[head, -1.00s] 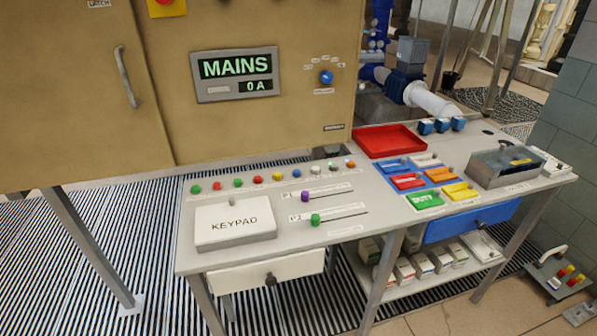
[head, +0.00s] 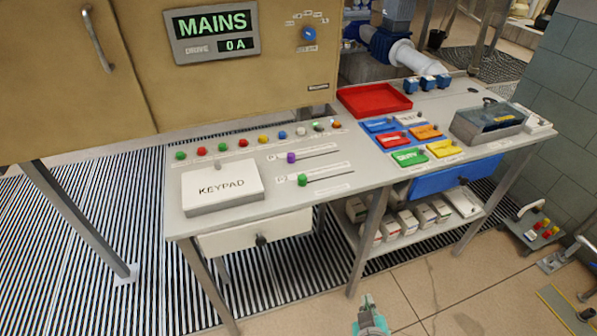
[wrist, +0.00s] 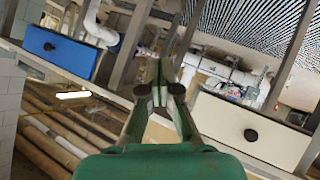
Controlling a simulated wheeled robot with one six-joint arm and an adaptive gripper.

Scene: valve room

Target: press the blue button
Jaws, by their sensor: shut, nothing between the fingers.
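The blue button (head: 283,134) is a small round cap in the row of coloured buttons along the back of the grey bench top in the head view. A yellow button (head: 263,139) is on its left and a white one (head: 300,131) on its right. My gripper (head: 367,299) is green and shows at the bottom of the head view, in front of the bench and well apart from the button. In the wrist view its fingers (wrist: 159,70) are together and empty. The blue button is not in the wrist view.
The wrist view shows a blue drawer (wrist: 62,53) and a white drawer (wrist: 250,130). Floor in front is open.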

